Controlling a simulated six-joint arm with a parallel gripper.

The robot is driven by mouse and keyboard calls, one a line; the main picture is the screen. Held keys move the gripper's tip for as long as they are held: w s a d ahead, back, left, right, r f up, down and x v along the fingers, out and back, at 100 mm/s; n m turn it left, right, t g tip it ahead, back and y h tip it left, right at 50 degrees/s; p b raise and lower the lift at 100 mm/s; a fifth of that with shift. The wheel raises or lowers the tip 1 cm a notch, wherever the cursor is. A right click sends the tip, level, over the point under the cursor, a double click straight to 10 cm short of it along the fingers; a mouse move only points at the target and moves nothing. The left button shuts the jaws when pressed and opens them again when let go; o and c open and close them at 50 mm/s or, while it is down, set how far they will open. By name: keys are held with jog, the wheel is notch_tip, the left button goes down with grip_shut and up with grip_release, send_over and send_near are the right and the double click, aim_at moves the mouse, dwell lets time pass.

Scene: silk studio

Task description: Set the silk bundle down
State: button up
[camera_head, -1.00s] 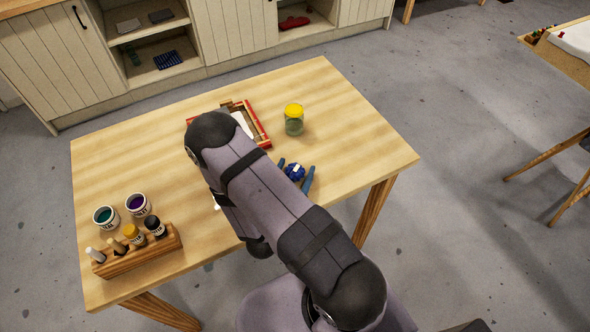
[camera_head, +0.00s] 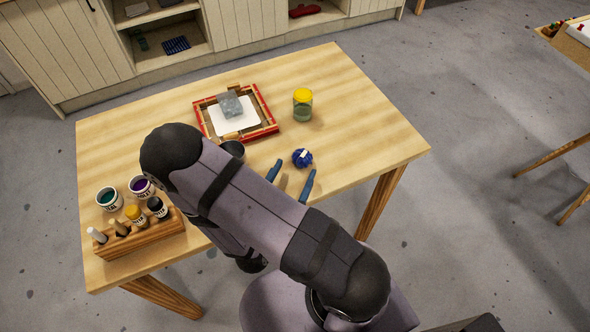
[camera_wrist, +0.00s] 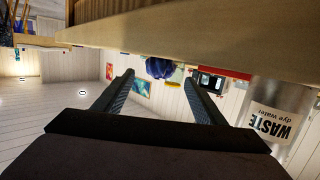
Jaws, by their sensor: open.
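The silk bundle (camera_head: 302,158) is a dark blue roundish bundle with a small white band or tag on top. It rests on the wooden table (camera_head: 350,105), toward the table's front right. My gripper (camera_head: 291,183) is open and empty, with its two blue fingers apart, just in front of the bundle near the table's front edge. In the wrist view the open fingers (camera_wrist: 160,92) frame a gap, and the blue bundle (camera_wrist: 159,68) shows beyond them, apart from both. The wrist picture appears upside down.
A yellow-lidded jar (camera_head: 302,106) stands behind the bundle. A red-edged frame (camera_head: 262,131) with a white sheet and a grey block lies at the table's middle. Dye pots (camera_head: 109,198) and a wooden bottle rack (camera_head: 140,236) are at the left. A dark cup (camera_head: 233,149) is near my arm.

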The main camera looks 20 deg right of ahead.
aim_at(299, 161)
dwell(0.3)
jog(key=p, duration=0.1)
jog(key=r+g+p, duration=0.1)
jog(key=p, duration=0.1)
jog(key=shift+w+d+r+m, duration=0.1)
jog(key=shift+w+r+m, duration=0.15)
jog(key=shift+m, duration=0.15)
jog(key=shift+r+g+p, duration=0.1)
jog(key=shift+g+p, duration=0.4)
jog(key=shift+p, duration=0.2)
jog(key=shift+w+g+y+p, duration=0.1)
jog(key=shift+g+y+p, duration=0.2)
jog(key=shift+p, duration=0.15)
jog(key=shift+w+f+m, duration=0.1)
jog(key=shift+f+m, duration=0.2)
jog(key=shift+p+x, duration=1.1)
jog(key=shift+x, duration=1.8)
jog(key=shift+w+d+f, duration=0.3)
jog(key=shift+w+d, duration=0.1)
